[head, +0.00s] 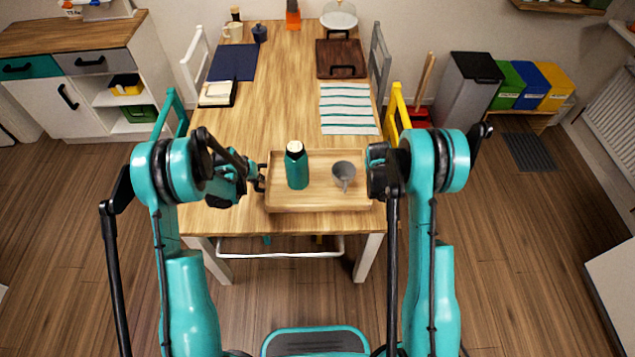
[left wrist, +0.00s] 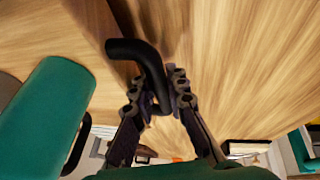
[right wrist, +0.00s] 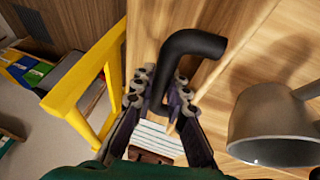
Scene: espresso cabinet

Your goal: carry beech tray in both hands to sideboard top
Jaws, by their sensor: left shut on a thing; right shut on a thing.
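The beech tray (head: 320,207) is at the near end of the wooden table, level; I cannot tell whether it touches the tabletop. A teal bottle (head: 297,172) stands upright on it, with a grey cup (head: 343,168) to the right. My left gripper (head: 262,178) is at the tray's left end, shut on a black handle (left wrist: 135,50). My right gripper (right wrist: 160,95) is shut on the other black handle (right wrist: 195,45) at the right end; in the head view my arm largely hides it. The sideboard top (head: 60,38) is wooden, at the back left.
A box-like item (head: 100,10) stands at the back of the sideboard. The table (head: 285,80) holds a navy mat (head: 233,62), a striped cloth (head: 348,108) and a dark board (head: 341,55). A yellow chair (head: 396,110) stands close on the right. Floor (head: 70,190) is open at left.

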